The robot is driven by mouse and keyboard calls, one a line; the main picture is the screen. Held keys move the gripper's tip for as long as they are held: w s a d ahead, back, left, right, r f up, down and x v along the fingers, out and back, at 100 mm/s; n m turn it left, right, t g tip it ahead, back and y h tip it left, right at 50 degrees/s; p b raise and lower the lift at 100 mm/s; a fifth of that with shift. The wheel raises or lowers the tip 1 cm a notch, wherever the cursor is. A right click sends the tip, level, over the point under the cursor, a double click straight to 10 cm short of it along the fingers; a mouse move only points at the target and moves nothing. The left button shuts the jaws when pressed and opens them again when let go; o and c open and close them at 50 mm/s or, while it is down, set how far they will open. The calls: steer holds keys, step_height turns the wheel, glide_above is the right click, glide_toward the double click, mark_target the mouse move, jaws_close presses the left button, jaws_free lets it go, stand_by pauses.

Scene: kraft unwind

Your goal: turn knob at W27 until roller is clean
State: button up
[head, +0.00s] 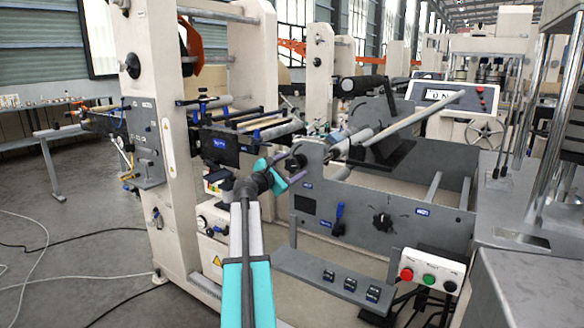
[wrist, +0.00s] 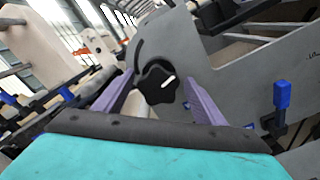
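A black lobed knob (wrist: 158,85) with a white pointer mark sits on the grey side plate (wrist: 235,75) in the wrist view. My gripper (wrist: 160,78) has its two purple fingers spread, one to each side of this knob. Thin gaps seem to show between fingers and knob, and I cannot tell whether either touches. In the head view my gripper (head: 291,166) is at the upper left corner of the grey frame. No label reads clearly as W27. Several rollers show, including a grey one (head: 362,136) above the frame; I cannot tell how clean it is.
A blue-handled lever (head: 339,217) and a second black knob (head: 382,222) are on the frame's front. A button box (head: 432,271) stands at the lower right. A cream machine column (head: 170,130) rises to the left. Cables lie on the floor at lower left.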

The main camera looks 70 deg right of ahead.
steer(key=shift+a, duration=0.15)
steer(key=p+v, duration=0.1)
steer(key=v, duration=0.5)
steer(key=shift+w+a, duration=0.2)
steer(key=shift+a, duration=0.15)
stand_by(0.7)
